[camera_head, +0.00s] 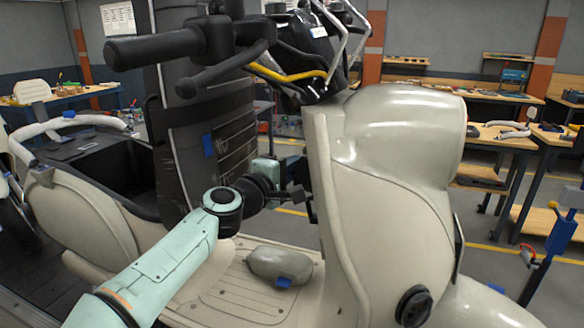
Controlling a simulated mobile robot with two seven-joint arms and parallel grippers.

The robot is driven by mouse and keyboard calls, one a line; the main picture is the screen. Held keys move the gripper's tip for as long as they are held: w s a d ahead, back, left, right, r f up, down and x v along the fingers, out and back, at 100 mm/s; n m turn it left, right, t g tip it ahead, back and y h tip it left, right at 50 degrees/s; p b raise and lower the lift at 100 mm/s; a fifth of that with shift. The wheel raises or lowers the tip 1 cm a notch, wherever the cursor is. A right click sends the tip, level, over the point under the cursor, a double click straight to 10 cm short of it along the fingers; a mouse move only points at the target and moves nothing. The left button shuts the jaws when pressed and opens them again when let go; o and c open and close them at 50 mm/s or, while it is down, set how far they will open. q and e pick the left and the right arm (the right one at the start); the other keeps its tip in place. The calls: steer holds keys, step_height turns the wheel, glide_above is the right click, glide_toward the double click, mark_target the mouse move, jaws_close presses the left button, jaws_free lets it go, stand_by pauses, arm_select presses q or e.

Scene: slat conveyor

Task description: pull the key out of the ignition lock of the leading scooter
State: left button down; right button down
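The cream scooter (385,190) stands side-on in front of me, its front shield and rounded headstock filling the middle right. Its handlebar shows a black grip (155,48), dark levers and a yellow cable (290,73). I cannot make out the ignition lock or the key; the shield's inner face is turned away and partly hidden. My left arm comes in from the lower left over the footboard (235,290). My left gripper (306,200) is at the inner side of the shield, its fingertips small, dark and partly hidden. Whether it holds anything cannot be told. My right gripper is not in view.
A cream rear body (80,205) with an open dark bay is at the left. Workbenches (500,140) and a blue stand (550,245) are at the right, with grey floor between.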

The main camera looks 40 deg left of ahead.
arm_select(q)
steer(key=shift+s+a, duration=0.15)
steer(key=shift+a, duration=0.25)
steer(key=shift+a, duration=0.15)
steer(key=shift+s+a+r, duration=0.1)
steer(key=shift+s+a, duration=0.1)
steer(key=shift+a, duration=0.3)
steer(key=shift+s+a+r, duration=0.1)
steer(key=shift+s+a, duration=0.05)
steer(key=shift+a, duration=0.35)
stand_by(1.3)
steer(key=shift+s+a+r+b, duration=0.1)
steer(key=shift+s+a+b, duration=0.15)
steer(key=shift+a, duration=0.4)
steer(key=shift+s+a+b, duration=0.15)
steer(key=shift+s+a, duration=0.05)
steer(key=shift+a, duration=0.45)
steer(key=shift+a, duration=0.15)
steer(key=shift+s+a, duration=0.1)
steer(key=shift+a, duration=0.15)
steer(key=shift+w+d, duration=0.3)
steer(key=shift+d, duration=0.6)
steer(key=shift+w+d, duration=0.25)
steer(key=shift+d, duration=0.6)
